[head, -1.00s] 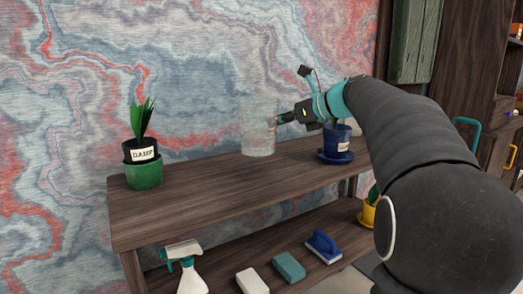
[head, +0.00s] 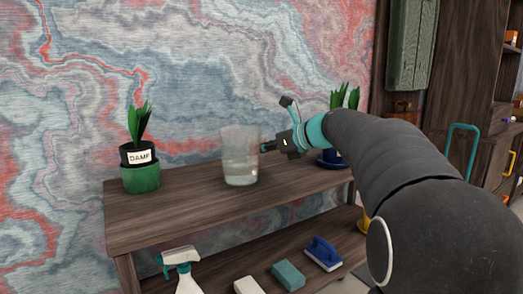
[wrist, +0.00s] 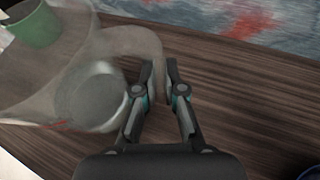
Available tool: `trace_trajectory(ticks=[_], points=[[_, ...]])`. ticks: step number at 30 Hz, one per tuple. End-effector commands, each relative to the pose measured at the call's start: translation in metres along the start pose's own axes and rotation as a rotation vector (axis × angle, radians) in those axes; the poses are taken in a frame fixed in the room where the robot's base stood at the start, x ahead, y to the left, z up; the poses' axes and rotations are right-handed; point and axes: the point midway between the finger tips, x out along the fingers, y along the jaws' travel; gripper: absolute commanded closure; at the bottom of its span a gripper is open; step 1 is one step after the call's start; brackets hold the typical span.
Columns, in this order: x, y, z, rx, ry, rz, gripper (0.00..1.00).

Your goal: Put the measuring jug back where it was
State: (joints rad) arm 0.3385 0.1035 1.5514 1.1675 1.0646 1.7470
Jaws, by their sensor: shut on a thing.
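The measuring jug (head: 239,157) is clear and see-through, upright, with what looks like some water in its lower part. In the head view it is over the wooden shelf's top between the two plants; I cannot tell whether its base touches the wood. My gripper (head: 266,148) reaches it from the right. In the wrist view the jug (wrist: 92,92) is at the left, and my gripper (wrist: 160,90) is shut on its handle, which passes between the fingers.
A plant in a black pot labelled DAMP, in a green outer pot (head: 140,178), stands left on the shelf top (head: 190,205). Another plant on a blue saucer (head: 331,161) is right, partly behind my arm. A spray bottle (head: 181,266), teal block (head: 288,274) and blue brush (head: 323,252) are below.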

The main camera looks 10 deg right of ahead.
Motion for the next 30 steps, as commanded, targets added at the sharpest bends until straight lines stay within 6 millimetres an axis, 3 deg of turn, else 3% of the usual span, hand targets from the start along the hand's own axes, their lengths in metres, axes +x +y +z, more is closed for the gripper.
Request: trace_trajectory(ticks=[4,6,8,20,30], points=[[0.001,0.0,-0.002,0.001,-0.001,0.0,1.0],[0.001,0.0,-0.003,0.001,0.0,0.0,0.79],[0.001,0.0,-0.003,0.001,0.0,0.0,0.66],[-0.004,0.0,0.001,0.0,0.0,-0.001,0.66],[-0.065,-0.001,0.002,0.001,-0.001,-0.004,0.66]])
